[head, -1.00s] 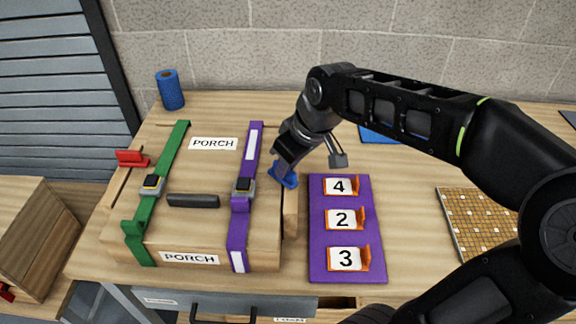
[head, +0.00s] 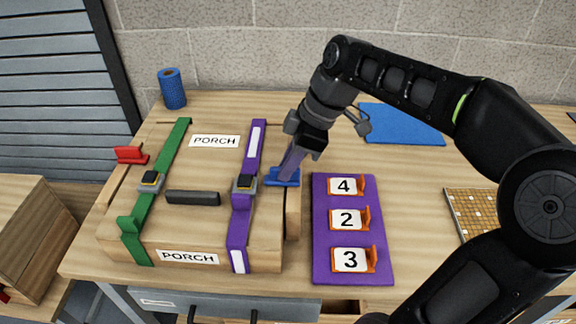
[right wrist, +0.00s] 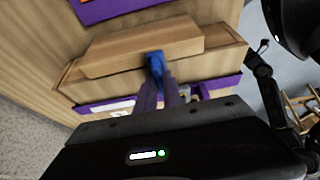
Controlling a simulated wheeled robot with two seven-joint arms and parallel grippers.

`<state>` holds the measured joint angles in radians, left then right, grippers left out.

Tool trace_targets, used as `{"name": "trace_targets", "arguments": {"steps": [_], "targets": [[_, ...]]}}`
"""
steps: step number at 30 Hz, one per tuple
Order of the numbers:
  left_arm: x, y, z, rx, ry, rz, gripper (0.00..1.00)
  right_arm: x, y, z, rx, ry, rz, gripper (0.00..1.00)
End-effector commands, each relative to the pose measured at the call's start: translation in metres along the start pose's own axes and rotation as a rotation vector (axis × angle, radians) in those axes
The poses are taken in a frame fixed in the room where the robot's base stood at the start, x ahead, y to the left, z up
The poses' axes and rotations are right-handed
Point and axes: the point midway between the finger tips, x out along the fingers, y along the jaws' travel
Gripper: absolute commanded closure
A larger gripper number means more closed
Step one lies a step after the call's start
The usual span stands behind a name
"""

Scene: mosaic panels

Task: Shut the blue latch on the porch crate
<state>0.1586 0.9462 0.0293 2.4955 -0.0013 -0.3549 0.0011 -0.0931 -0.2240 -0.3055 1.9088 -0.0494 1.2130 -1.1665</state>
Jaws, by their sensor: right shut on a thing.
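The porch crate (head: 215,232) is a wooden box with two PORCH labels, standing on the left part of the table. The blue latch (head: 283,178) is at the top of its right side. It looks flat and level with the crate top. My right gripper (head: 288,169) is shut on the blue latch, pointing down at it from the upper right. In the right wrist view the two fingers (right wrist: 159,78) close on the blue piece (right wrist: 155,63) by the crate's wooden edge. The fingers hide part of the latch. My left gripper is not in view.
A red latch (head: 130,155) is on the crate's left side. Green (head: 160,195) and purple (head: 243,200) straps cross the crate. A purple panel (head: 322,255) with numbered orange holders lies close on the right. A blue roll (head: 172,90) stands behind, and a blue mat (head: 403,123) lies at back right.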

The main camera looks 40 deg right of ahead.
Motion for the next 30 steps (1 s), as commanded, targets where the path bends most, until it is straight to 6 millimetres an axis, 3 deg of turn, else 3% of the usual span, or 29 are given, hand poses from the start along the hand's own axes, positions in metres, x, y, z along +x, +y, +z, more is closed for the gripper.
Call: {"name": "trace_targets", "arguments": {"steps": [13,14,21,30], "targets": [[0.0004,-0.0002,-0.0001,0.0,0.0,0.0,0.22,-0.0001,-0.0001,0.0003,-0.013,-0.002,-0.004,1.0],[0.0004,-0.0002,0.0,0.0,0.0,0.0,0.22,-0.0001,-0.0001,0.0003,-0.013,-0.002,-0.004,0.87],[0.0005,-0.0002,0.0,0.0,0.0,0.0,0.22,0.0,-0.0002,0.0002,-0.012,-0.001,-0.004,0.67],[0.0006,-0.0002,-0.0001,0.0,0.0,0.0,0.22,-0.0016,0.0001,0.0001,-0.011,-0.001,-0.003,0.67]]}}
